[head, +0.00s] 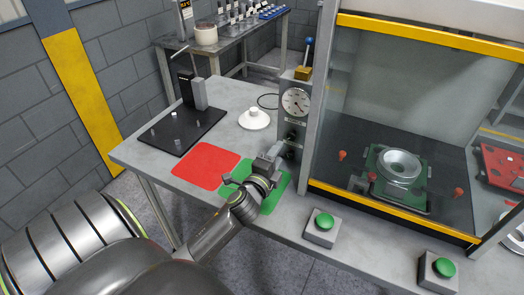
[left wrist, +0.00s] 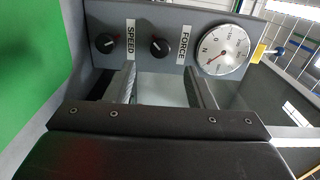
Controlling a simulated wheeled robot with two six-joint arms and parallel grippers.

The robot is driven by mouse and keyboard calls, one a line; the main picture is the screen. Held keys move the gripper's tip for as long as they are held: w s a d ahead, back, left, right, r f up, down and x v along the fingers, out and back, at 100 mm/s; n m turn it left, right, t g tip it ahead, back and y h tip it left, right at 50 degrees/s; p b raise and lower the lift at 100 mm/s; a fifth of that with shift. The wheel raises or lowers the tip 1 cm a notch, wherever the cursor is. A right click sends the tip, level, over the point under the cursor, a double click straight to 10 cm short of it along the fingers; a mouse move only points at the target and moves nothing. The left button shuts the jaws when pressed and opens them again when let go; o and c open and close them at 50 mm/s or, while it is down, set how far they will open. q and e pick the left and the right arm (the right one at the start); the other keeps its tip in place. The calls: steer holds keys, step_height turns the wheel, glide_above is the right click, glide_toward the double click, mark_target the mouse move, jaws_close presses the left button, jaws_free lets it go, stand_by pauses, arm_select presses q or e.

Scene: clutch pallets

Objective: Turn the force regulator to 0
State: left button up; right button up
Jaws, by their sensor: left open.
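The force regulator, a black knob with a white mark, shows in the left wrist view (left wrist: 160,47) beside its FORCE label (left wrist: 186,42). A second black knob (left wrist: 105,43) sits beside the SPEED label (left wrist: 131,42). The round gauge (left wrist: 223,50) has a red needle near its lower left; the exact reading is too small to tell. In the head view the gauge (head: 296,101) is on the grey panel, above the knobs. My left gripper (head: 280,154) is open before the panel; in the left wrist view its fingers (left wrist: 164,82) lie either side of the FORCE knob's line, apart from it.
The press's glass enclosure (head: 420,120) with yellow edges stands right of the panel. Red (head: 206,167) and green (head: 269,199) mats lie on the table, the green one under my left gripper. A white knobbed part (head: 254,119) and green push buttons (head: 324,221) stand nearby.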

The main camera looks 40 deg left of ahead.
arm_select(q)
steer(key=b+v, duration=0.1)
steer(key=v, duration=0.8)
steer(key=shift+s, duration=0.35)
